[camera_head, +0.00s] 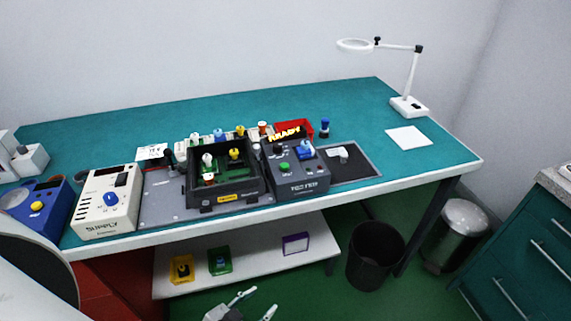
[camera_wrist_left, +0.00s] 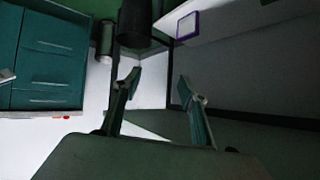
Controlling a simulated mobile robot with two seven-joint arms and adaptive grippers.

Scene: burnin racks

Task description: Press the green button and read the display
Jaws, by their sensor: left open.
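The dark grey tester box (camera_head: 296,180) stands at the front edge of the teal bench. Its green button (camera_head: 284,168) is on the sloped top face, left of a blue part. My left gripper (camera_head: 255,302) is open and empty, low in front of the bench and below the tester. In the left wrist view its two fingers (camera_wrist_left: 157,88) are spread with nothing between them. My right gripper shows in neither view.
A black fixture (camera_head: 225,203) and a cream supply box (camera_head: 106,226) stand left of the tester. A lower shelf (camera_head: 262,262) holds small coloured bins. A black bin (camera_head: 374,256) and a metal bin stand on the floor at right. The bench's right end is mostly clear.

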